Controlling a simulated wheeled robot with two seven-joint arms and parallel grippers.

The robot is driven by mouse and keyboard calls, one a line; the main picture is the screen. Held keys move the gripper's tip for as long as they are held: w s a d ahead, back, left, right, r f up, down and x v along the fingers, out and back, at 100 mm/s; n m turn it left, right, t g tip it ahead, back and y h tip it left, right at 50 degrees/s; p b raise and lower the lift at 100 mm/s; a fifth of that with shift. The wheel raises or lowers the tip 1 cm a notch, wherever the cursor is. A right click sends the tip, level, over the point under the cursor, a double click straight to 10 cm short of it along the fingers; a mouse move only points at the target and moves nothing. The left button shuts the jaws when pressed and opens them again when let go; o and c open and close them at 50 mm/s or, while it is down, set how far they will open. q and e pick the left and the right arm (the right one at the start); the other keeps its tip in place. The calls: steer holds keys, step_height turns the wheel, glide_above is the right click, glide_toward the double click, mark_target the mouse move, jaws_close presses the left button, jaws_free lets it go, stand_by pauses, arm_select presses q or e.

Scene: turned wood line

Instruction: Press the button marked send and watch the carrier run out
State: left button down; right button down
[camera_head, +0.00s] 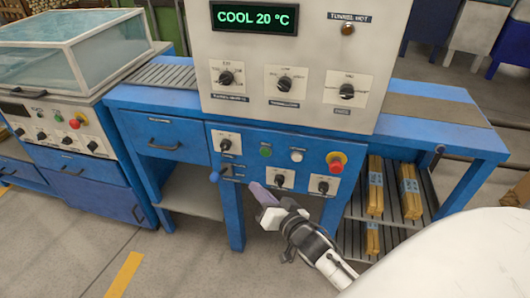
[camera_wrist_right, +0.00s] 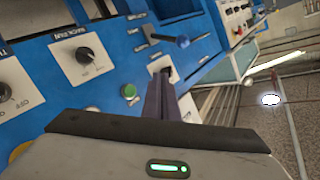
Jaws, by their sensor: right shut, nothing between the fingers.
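A blue control panel (camera_head: 310,151) carries a green button (camera_head: 265,150), a white button (camera_head: 296,155) and a red mushroom button (camera_head: 336,162) on a yellow base. Their small labels are too small to read, so I cannot tell which is marked send. My right gripper (camera_head: 262,193) is shut and empty in front of the panel, below the green button. In the right wrist view its fingers (camera_wrist_right: 160,104) are together, near the green button (camera_wrist_right: 128,91); contact cannot be told. No carrier can be made out. My left gripper is not in view.
A blue-knobbed lever (camera_head: 214,177) and several black dials surround the buttons. Above is a white housing (camera_head: 290,95) reading "COOL 20 °C". A lower rack (camera_head: 343,212) holds wood bundles (camera_head: 411,192). A glass-covered cabinet (camera_head: 55,95) stands left. The floor in front is clear.

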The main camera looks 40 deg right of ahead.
mark_target(265, 153)
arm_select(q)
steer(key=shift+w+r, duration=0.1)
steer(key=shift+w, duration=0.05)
arm_select(e)
steer(key=shift+w+d+r+m, duration=0.3)
steer(key=shift+w+r, duration=0.15)
steer(key=shift+r, duration=0.05)
steer(key=shift+d, duration=0.1)
arm_select(q)
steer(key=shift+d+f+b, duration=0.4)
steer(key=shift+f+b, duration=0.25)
steer(key=shift+b, duration=0.45)
arm_select(e)
steer(key=w+d, duration=0.5)
steer(key=d, duration=0.1)
steer(key=shift+w+d, duration=0.25)
steer(key=shift+w, duration=0.05)
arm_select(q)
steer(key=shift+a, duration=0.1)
arm_select(e)
steer(key=shift+w+d, duration=0.1)
stand_by(0.5)
steer(key=shift+w+d, duration=0.2)
